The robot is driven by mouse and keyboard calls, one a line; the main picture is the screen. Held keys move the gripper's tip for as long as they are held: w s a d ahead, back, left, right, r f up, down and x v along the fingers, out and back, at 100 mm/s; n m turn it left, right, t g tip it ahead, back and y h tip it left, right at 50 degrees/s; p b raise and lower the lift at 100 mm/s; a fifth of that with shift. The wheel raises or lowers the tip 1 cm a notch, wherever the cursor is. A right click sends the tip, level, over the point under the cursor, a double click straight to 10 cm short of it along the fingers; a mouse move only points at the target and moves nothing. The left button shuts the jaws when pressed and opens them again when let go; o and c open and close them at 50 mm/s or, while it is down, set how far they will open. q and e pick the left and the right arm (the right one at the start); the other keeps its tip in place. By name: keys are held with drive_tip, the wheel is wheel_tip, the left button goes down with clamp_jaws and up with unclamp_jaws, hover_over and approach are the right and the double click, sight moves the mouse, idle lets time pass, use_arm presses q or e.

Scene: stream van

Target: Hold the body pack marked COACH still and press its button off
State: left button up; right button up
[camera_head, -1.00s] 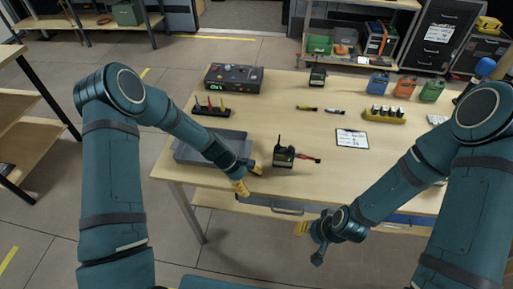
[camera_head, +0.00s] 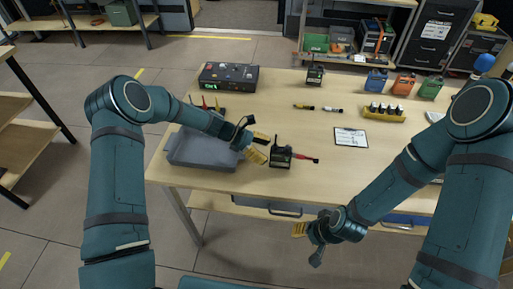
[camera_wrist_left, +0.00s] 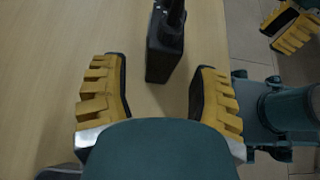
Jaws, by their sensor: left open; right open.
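A dark body pack (camera_head: 281,159) with a short antenna stands upright near the table's front edge in the head view; I cannot read its label. A similar dark pack (camera_head: 315,77) stands at the back of the table. My left gripper (camera_head: 257,149) is open, just left of the front pack. In the left wrist view the front pack (camera_wrist_left: 165,52) is ahead, in line with the gap between the open yellow fingers (camera_wrist_left: 155,95), not held. My right gripper (camera_head: 306,235) is open and empty, in front of the table edge. No button can be made out.
A red-ended item (camera_head: 305,158) lies by the front pack's right side. A grey tray (camera_head: 200,152) is at the left, under my left arm. A clipboard card (camera_head: 351,137) lies to the right. A black unit (camera_head: 229,76) and a yellow battery rack (camera_head: 383,113) stand further back.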

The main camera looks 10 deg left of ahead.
sight(277, 157)
use_arm(q)
drive_tip(key=shift+b+x, duration=0.95)
drive_tip(key=shift+x, duration=1.75)
use_arm(e)
drive_tip(key=shift+s+a+f, duration=0.1)
drive_tip(key=shift+s+f, duration=0.1)
drive_tip(key=shift+f, duration=0.35)
drive_tip(key=shift+s+f, duration=0.15)
drive_tip(key=shift+f, duration=0.35)
use_arm(q)
clamp_jaws()
use_arm(e)
drive_tip(key=shift+o, duration=0.2)
clamp_jaws()
use_arm(q)
drive_tip(key=shift+s+f, duration=0.1)
